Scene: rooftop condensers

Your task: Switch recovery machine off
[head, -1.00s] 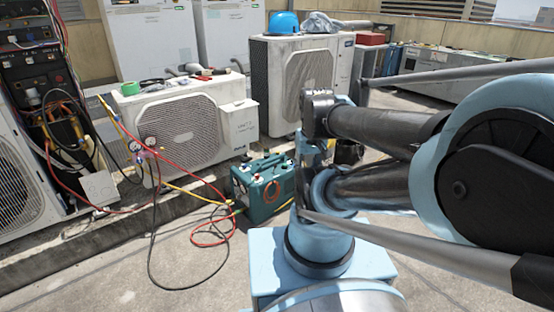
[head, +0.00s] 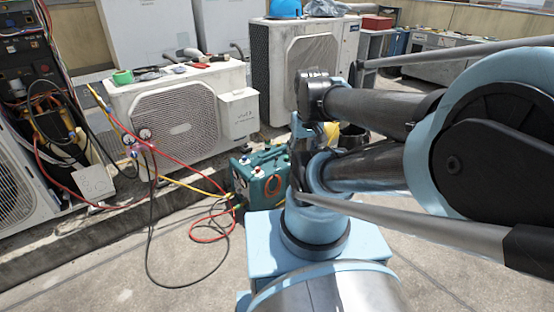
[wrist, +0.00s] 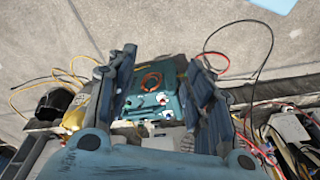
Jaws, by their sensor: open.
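The recovery machine, a teal box (head: 243,178) with a handle and an orange coil on its side, stands on the roof floor in front of the condensers. In the wrist view the recovery machine (wrist: 172,80) lies between my gripper's fingers in the picture, with red, green and white knobs on its face. My gripper (wrist: 163,68) is open and empty, pointing toward the machine. I cannot tell how far its tips are from the machine. Which knob or switch is the power one is too small to tell.
Red, yellow and black hoses (head: 205,225) loop over the floor left of the machine. A gauge manifold (head: 143,143) hangs before a white condenser (head: 175,125). A black bucket (head: 353,137) stands behind my arm.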

